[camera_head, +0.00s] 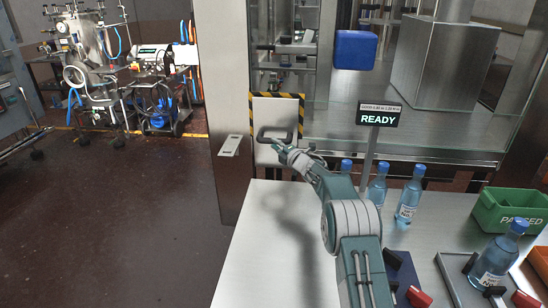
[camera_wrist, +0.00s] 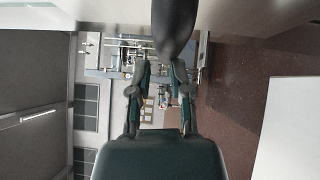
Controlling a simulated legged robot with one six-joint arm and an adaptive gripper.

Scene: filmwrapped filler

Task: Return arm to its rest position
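My arm reaches away from the camera over the metal table in the head view. My gripper (camera_head: 284,148) is at its far end, beside the dark handle (camera_head: 268,133) on a panel with a yellow-black striped border. In the wrist view my gripper (camera_wrist: 162,66) has its two fingers apart, with background visible between them. A dark rounded bar (camera_wrist: 174,25), apparently the handle, comes down from the top edge close to the right fingertip. I see nothing clamped between the fingers; whether a finger touches the bar I cannot tell.
Several blue-capped bottles (camera_head: 409,196) stand on the table (camera_head: 265,262) right of my arm. A green bin (camera_head: 512,212) marked PASSED and a READY sign (camera_head: 379,118) are there too. A metal post (camera_head: 222,100) rises left of the panel. Open floor (camera_head: 130,220) lies left.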

